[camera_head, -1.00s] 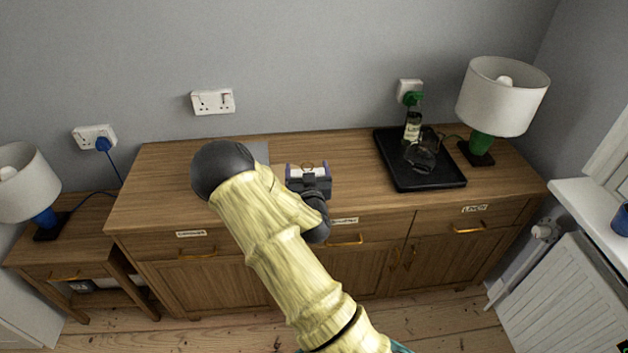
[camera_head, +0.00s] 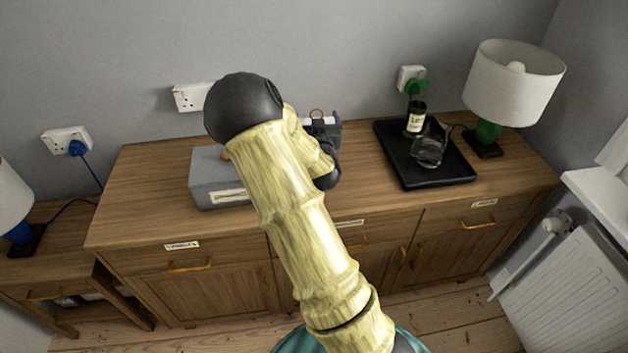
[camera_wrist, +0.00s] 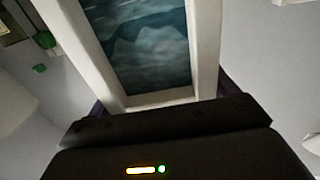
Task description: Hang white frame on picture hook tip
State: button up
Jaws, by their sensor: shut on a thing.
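My gripper (camera_head: 323,127) is shut on the white frame (camera_head: 319,121), raised above the back of the sideboard. In the head view only a thin white strip of the frame shows, with a small ring standing at its top. In the wrist view the white frame (camera_wrist: 204,50) surrounds a dark blue-green picture, and its near edge lies against the gripper. My arm and gripper hide most of the frame in the head view. I cannot make out the picture hook in either view.
A wooden sideboard (camera_head: 150,190) stands against the grey wall. On it are a grey box (camera_head: 215,180) left of my arm, a black tray (camera_head: 440,180) with a bottle (camera_head: 416,118) and a dark object, and a lamp (camera_head: 513,88). The wall above my gripper looks clear.

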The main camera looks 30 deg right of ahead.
jog(key=shift+f, duration=3)
jog(key=shift+f, duration=2)
jog(key=o, duration=1.3)
jog(key=shift+c, duration=0.2)
